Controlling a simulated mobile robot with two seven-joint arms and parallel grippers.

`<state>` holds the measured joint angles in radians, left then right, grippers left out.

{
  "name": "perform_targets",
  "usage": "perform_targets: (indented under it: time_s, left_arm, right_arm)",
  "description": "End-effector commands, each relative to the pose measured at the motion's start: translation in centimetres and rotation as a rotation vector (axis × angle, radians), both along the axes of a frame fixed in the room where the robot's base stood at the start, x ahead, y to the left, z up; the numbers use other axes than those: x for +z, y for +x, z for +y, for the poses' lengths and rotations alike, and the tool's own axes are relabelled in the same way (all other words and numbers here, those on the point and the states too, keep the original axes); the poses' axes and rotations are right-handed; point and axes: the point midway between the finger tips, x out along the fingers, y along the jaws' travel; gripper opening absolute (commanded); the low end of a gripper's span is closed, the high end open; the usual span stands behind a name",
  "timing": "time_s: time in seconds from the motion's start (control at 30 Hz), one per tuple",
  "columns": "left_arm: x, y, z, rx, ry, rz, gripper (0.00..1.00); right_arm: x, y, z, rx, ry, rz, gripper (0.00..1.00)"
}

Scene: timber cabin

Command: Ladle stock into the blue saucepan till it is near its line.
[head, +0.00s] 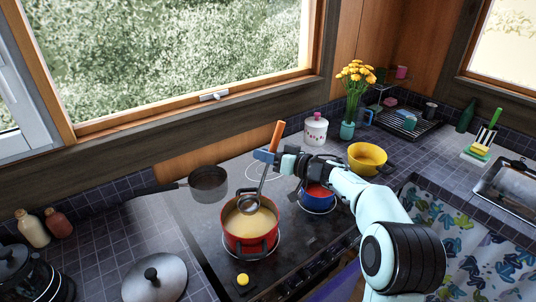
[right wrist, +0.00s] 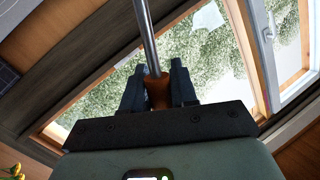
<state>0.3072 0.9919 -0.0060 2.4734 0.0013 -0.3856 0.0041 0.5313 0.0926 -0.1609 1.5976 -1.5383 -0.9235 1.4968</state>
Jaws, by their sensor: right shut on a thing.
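A red pot (head: 249,240) of pale yellow stock (head: 251,219) stands on the front left of the dark stove. My right gripper (head: 268,157) is shut on the orange handle of a steel ladle (head: 249,203); the handle also shows between the fingers in the right wrist view (right wrist: 158,92). The ladle tilts, with its bowl at the red pot, over or in the stock; I cannot tell how deep. The blue saucepan (head: 317,199) stands on the stove to the right, partly hidden behind my right arm. My left gripper is out of view.
A grey pan (head: 208,184) is behind the red pot and a yellow pot (head: 367,158) is at the right. A lid (head: 155,280) lies at the front left. A white jar (head: 315,129) and a flower vase (head: 347,130) stand at the back.

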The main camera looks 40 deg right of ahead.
Motion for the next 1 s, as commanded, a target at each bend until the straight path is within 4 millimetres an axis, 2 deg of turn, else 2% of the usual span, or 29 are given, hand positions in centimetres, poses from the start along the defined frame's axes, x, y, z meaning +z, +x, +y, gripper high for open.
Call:
perform_targets:
  time_s: [0.1, 0.5, 0.8, 1.0]
  left_arm:
    - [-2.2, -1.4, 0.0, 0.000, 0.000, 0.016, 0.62]
    - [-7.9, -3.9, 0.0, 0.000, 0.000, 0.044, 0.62]
    - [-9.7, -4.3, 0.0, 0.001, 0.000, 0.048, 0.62]
    - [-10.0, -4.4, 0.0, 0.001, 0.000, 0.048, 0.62]
  right_arm:
    - [-1.6, -0.1, 0.4, 0.002, -0.022, 0.002, 0.00]
    - [-5.2, 0.0, 1.6, 0.000, -0.096, 0.000, 0.00]
    - [-7.9, 0.1, 3.3, 0.001, -0.191, 0.000, 0.00]
    - [-8.4, 0.1, 3.6, 0.000, -0.215, -0.001, 0.00]
